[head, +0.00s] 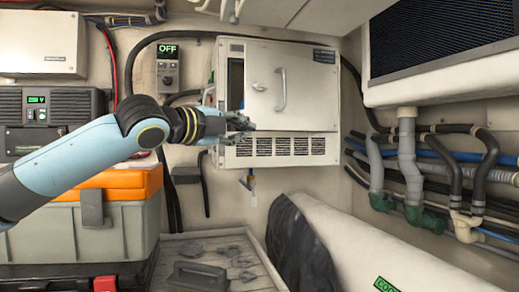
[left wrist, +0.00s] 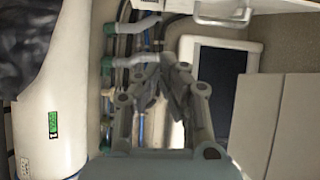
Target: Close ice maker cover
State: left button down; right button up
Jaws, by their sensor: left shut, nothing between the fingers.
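The ice maker is a white box (head: 284,146) on the back wall with vent slots along its bottom. Its pale cover (head: 308,85) has a vertical handle (head: 281,90). The cover stands open, with a dark gap (head: 236,84) showing at the left side of the box. My left gripper (head: 246,124) is shut and empty, near the cover's lower left corner. I cannot tell whether it touches the box. In the left wrist view the shut fingers (left wrist: 174,68) point toward the pipes, with the handle (left wrist: 224,14) at the top edge. My right gripper is out of view.
A control box reading OFF (head: 168,65) is left of the ice maker. An orange-lidded grey case (head: 125,215) lies below my left arm. Pipes (head: 408,155) run along the right wall under a vented unit (head: 440,45). A white tank (head: 350,240) fills the lower right.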

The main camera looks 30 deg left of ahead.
aim_at(259, 124)
pick_arm(q)
jog(key=shift+m, duration=0.3)
jog(key=w+p, duration=0.1)
jog(key=w, duration=0.2)
jog(key=w+a+r+p, duration=0.1)
jog(key=w, duration=0.3)
jog(key=w+a+p, duration=0.1)
jog(key=w+p, duration=0.1)
jog(key=w, duration=0.2)
jog(key=shift+w+a+r, duration=0.15)
jog(key=shift+a+r, duration=0.05)
jog(key=shift+r, duration=0.15)
jog(key=shift+w+a, duration=0.1)
jog(key=shift+a, duration=0.3)
jog(key=shift+d, duration=0.1)
